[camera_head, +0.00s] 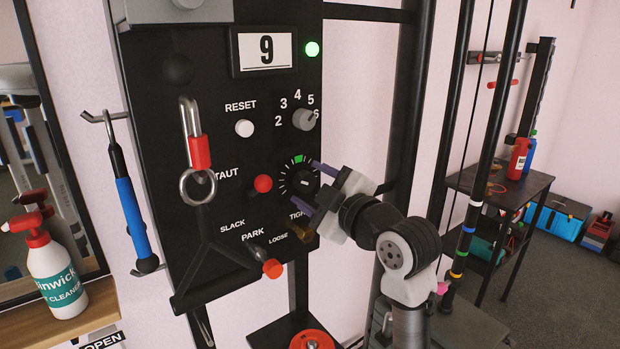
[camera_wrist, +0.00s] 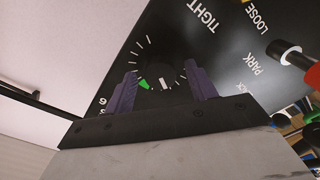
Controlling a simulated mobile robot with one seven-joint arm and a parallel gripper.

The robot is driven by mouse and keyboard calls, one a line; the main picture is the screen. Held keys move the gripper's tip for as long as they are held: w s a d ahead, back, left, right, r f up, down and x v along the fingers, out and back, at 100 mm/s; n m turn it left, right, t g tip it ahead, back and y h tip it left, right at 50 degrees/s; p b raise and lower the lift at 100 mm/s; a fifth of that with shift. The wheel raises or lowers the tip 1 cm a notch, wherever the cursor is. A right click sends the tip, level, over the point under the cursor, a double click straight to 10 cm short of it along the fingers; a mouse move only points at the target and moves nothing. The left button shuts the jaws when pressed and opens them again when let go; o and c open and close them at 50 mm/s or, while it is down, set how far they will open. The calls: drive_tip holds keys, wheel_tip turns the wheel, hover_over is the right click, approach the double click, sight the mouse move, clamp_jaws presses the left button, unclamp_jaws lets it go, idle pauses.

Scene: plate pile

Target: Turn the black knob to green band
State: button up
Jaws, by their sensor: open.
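The black knob (camera_head: 303,184) sits on the black panel inside a dial of white ticks. It also shows dimly in the wrist view (camera_wrist: 161,68), with a white mark on it. The green band (camera_head: 299,159) is at the top of the dial. In the wrist view the green band (camera_wrist: 145,84) lies just left of the white mark, apart from it. My gripper (camera_head: 311,191) is open, its purple fingers on either side of the knob. In the wrist view the fingers (camera_wrist: 161,67) flank the dial. I cannot tell whether they touch the knob.
A red ball-ended lever (camera_head: 263,184) is close left of the dial. An orange-tipped lever (camera_head: 272,268) is below. A grey selector knob (camera_head: 304,119) and white reset button (camera_head: 245,128) are above. A carabiner with ring (camera_head: 198,187) hangs at left. A dark post stands right of the panel.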

drive_tip(key=shift+w+a, duration=0.3)
drive_tip(key=shift+w, duration=0.1)
drive_tip(key=c, duration=1)
drive_tip(key=shift+m, duration=0.3)
